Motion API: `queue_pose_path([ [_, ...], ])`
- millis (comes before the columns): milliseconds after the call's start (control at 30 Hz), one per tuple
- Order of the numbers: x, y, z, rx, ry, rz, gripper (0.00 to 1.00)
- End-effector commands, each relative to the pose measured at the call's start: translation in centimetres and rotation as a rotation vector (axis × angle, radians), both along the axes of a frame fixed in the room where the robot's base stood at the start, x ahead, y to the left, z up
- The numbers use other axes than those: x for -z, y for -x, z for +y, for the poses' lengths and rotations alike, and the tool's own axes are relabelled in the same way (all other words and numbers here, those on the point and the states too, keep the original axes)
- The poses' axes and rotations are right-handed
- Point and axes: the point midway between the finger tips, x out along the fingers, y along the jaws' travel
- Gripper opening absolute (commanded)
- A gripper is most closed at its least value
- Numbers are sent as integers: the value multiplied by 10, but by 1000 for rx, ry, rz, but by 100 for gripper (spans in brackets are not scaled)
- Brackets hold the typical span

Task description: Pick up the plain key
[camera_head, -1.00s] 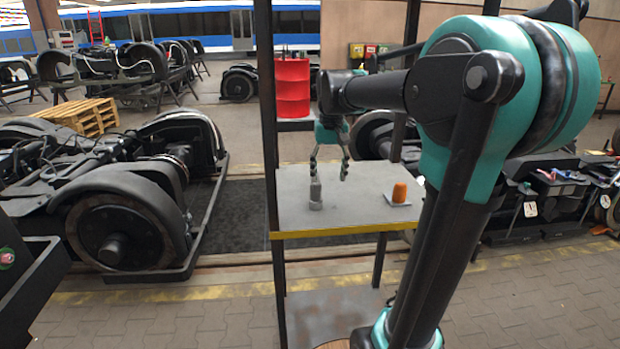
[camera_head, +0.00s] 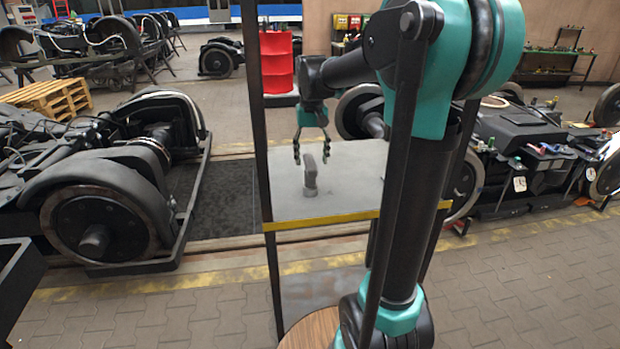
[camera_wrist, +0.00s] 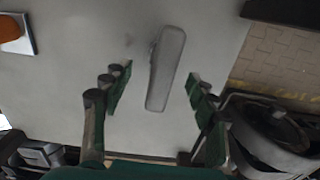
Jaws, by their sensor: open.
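The plain key looks like a grey, elongated piece (camera_head: 310,178) on the grey table, and in the head view it seems to stand up from the tabletop. In the wrist view the key (camera_wrist: 167,68) shows as a long rounded grey shape, slightly tilted. My gripper (camera_head: 311,157) is open, pointing down above the key. In the wrist view its two fingers (camera_wrist: 160,76) are spread, one on each side of the key, with gaps on both sides. I cannot tell the exact height between fingertips and key.
The table (camera_head: 350,165) has a yellow front edge and a dark post at its left. An orange object (camera_wrist: 10,27) on a pale plate (camera_wrist: 24,47) lies at the wrist view's upper left. A red drum (camera_head: 277,62) stands behind. Bogies (camera_head: 95,200) flank the table.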

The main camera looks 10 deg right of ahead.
Motion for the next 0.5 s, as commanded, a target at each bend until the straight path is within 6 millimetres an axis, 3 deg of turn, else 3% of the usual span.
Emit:
queue_pose_path([
  [100,15,0,0,0,0,0,59],
  [333,29,-2,1,0,0,0,59],
  [500,54,-5,4,0,0,0,59],
])
